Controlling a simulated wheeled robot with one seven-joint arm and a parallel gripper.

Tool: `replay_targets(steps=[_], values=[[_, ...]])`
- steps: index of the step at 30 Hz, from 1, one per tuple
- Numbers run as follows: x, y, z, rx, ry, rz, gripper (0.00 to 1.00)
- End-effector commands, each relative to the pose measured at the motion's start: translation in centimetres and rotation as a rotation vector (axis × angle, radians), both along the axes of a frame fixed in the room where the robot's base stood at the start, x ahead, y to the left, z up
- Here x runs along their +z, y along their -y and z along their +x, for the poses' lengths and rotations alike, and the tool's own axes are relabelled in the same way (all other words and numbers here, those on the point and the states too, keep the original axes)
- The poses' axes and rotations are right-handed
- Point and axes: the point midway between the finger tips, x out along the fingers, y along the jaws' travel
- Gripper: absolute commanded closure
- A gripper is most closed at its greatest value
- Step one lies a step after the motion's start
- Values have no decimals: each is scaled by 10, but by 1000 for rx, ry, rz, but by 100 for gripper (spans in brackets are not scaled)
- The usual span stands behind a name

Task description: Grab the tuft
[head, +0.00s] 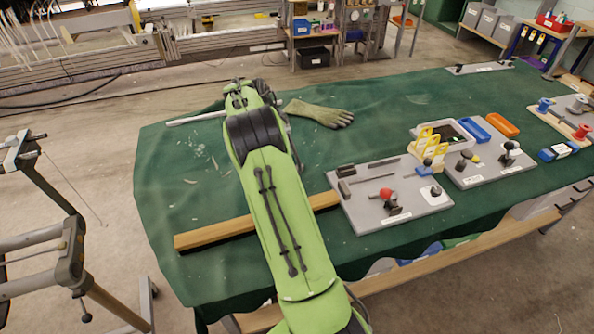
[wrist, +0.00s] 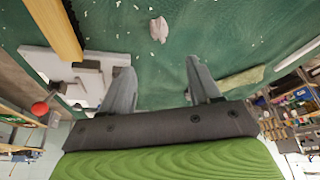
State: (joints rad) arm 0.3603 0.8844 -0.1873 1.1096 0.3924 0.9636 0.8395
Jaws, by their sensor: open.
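A small pale pinkish lump, which looks like the tuft (wrist: 158,30), lies on the green cloth in the wrist view. It sits above the gap between the fingertips. My gripper (wrist: 158,66) is open, with its two grey fingers spread wide apart and nothing between them. The tuft is clear of both fingers. In the head view my green arm reaches over the table and mostly hides the gripper. Small pale scraps (head: 200,150) lie left of the arm there; I cannot tell whether one is the tuft.
A wooden bar (head: 215,233) crosses the cloth under my arm. A grey board (head: 405,209) with a red knob lies to the right. A greenish hand-shaped thing (head: 320,113) lies right of my arm's far end. The cloth's left side is mostly bare.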

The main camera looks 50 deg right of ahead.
Motion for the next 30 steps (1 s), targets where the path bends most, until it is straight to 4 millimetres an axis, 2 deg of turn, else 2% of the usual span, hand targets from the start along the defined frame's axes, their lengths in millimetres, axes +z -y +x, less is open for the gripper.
replay_targets(steps=[1, 3, 9, 16, 22, 29, 30], values=[[-15, 4, -2, -1, -5, 3, 38], [-32, 11, -2, 0, -6, 5, 38], [-74, 28, -3, 3, -4, 4, 38], [-95, 37, -4, 5, -3, 4, 38], [-129, 52, -5, 5, -4, 4, 38], [-132, 54, -5, 6, -2, 4, 38], [-132, 54, -5, 6, -2, 4, 44]])
